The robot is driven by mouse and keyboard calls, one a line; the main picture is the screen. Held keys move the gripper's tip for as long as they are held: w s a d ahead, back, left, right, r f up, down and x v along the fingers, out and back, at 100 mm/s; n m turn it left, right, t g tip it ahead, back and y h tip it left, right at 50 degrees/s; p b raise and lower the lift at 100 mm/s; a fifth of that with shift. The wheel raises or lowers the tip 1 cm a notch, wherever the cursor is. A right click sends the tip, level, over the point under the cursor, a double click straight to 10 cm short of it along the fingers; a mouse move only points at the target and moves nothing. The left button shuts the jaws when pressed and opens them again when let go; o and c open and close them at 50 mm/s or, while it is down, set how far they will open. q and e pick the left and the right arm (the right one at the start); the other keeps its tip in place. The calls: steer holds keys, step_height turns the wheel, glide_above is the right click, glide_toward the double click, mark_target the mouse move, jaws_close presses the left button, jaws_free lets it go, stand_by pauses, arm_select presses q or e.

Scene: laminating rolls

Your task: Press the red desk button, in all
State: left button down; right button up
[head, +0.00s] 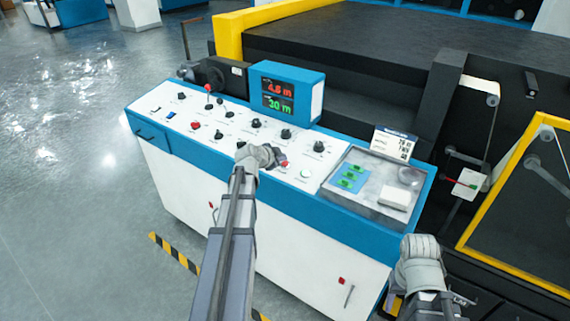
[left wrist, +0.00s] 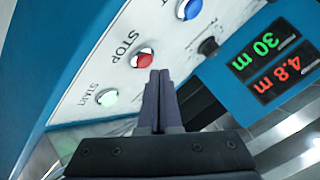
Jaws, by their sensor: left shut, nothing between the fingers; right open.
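The red button (left wrist: 142,58), labelled STOP, sits on the white top of the control desk in the left wrist view. In the head view a red button (head: 284,164) shows at the tip of my left gripper (head: 276,158). My left gripper (left wrist: 160,74) is shut and empty. Its fingertips lie beside and just over the lower right edge of the STOP button in the left wrist view; I cannot tell whether they touch it. My right gripper (head: 458,298) is open, low at the desk's right front, away from the buttons.
Knobs and a red-topped lever (head: 208,88) stand on the desk. A blue display box (head: 312,88) rises behind. A tray (head: 333,187) lies at the right. Open floor is left.

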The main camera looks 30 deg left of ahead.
arm_select(q)
steer(key=shift+f, duration=0.15)
stand_by(0.4)
steer(key=shift+f+b, duration=0.25)
steer(key=shift+b, duration=0.15)
steer(key=shift+w+f+b, duration=0.1)
steer(key=shift+f+b, duration=0.3)
stand_by(0.5)
steer(key=shift+r, duration=0.15)
steer(key=shift+r+p, duration=0.7)
steer(key=shift+p, duration=0.1)
steer(key=r+p, duration=0.2)
steer(key=s+r+p, duration=0.1)
steer(key=r+p, duration=0.2)
stand_by(0.4)
steer(key=shift+f, duration=0.1)
